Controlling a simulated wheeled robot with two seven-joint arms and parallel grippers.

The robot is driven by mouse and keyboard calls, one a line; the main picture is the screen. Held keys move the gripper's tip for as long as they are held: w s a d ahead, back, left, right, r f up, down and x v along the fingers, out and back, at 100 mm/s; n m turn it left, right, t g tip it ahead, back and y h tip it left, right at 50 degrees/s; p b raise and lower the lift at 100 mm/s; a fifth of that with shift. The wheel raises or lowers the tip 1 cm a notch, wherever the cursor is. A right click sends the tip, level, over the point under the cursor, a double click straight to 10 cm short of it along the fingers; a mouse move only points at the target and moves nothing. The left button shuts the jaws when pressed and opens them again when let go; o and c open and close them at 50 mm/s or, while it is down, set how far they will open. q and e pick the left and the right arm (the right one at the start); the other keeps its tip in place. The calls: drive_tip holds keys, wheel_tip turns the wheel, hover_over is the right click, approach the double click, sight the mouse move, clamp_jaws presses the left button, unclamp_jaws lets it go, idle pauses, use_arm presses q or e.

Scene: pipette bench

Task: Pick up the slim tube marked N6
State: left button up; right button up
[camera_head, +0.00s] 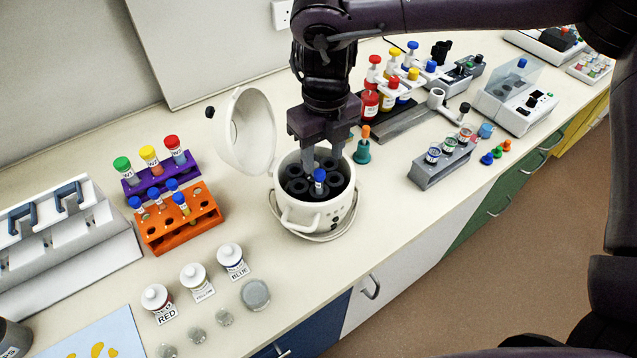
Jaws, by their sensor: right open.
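My right gripper (322,160) comes down from the top over the open white centrifuge (299,213). Its jaws are open, with the fingers just above a slim tube with a blue cap (319,175) in the dark rotor. I cannot read a mark on that tube, and its lower part is hidden in the rotor. My left gripper is not in view.
The centrifuge lid (251,130) stands open on the left. A purple rack (136,192) with capped tubes is behind the orange rack. White-capped bottles (194,277) stand in front. A grey rack (445,165) and a teal dropper (362,153) are to the right.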

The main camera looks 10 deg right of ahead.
sight(320, 173)
drive_tip(key=f+p, duration=0.1)
drive_tip(key=f, duration=0.2)
drive_tip(key=f+p, duration=0.1)
drive_tip(key=f, duration=0.1)
drive_tip(key=shift+a+f+p, duration=0.2)
drive_tip(key=shift+a+p, duration=0.05)
drive_tip(key=shift+p, duration=0.05)
drive_tip(key=shift+w+f, duration=0.1)
drive_tip(key=shift+f, duration=0.15)
clamp_jaws()
drive_tip(key=shift+r, duration=0.1)
